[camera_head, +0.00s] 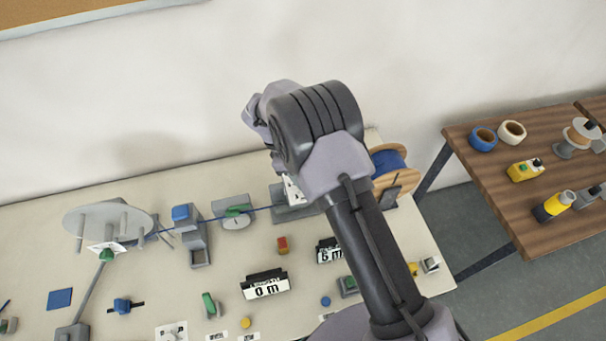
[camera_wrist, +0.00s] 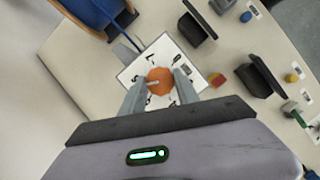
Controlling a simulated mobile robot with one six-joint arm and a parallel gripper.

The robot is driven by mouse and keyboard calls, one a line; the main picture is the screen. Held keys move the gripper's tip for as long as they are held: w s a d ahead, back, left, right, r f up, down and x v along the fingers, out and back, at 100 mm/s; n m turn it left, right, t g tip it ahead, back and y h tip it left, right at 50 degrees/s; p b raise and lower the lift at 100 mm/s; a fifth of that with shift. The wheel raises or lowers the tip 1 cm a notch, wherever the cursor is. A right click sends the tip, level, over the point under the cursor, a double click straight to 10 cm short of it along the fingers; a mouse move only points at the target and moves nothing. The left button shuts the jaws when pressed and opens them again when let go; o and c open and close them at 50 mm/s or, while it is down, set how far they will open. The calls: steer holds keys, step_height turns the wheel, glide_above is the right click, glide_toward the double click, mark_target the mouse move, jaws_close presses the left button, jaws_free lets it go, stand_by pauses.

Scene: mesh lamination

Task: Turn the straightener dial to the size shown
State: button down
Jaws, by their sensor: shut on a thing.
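The straightener dial is an orange round knob (camera_wrist: 159,75) on a white square plate (camera_wrist: 138,69) with black marks around it, in the wrist view. A small pale mark shows on the knob's left side; the figures are too small to read surely. My gripper (camera_wrist: 160,84) has a finger on each side of the knob and is shut on it. In the head view my arm hides the knob; only part of the white plate (camera_head: 292,190) shows. Two dark-framed signs stand in front: one reads "0 m" (camera_head: 266,288), the other (camera_head: 328,252) seems to read "5 m" or "6 m".
A blue wire spool (camera_head: 387,161) stands right behind my arm, with blue wire (camera_head: 262,207) running left across the table. A small red and yellow block (camera_head: 283,245) sits near the plate. A wooden table (camera_head: 495,185) with tools stands at right.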

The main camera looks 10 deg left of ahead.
steer(key=n+t, duration=0.1)
steer(key=n, duration=0.3)
steer(key=shift+s+n+t, duration=0.2)
steer(key=shift+n+t, duration=0.1)
steer(key=shift+t, duration=0.1)
steer(key=shift+d+n+t+y, duration=0.1)
steer(key=shift+n+t+y, duration=0.45)
steer(key=shift+n, duration=1.35)
steer(key=shift+s, duration=0.1)
steer(key=c, duration=0.9)
jaws_free()
steer(key=p+v, duration=0.1)
steer(key=v, duration=1.6)
steer(key=shift+s+p, duration=0.2)
steer(key=shift+p, duration=0.2)
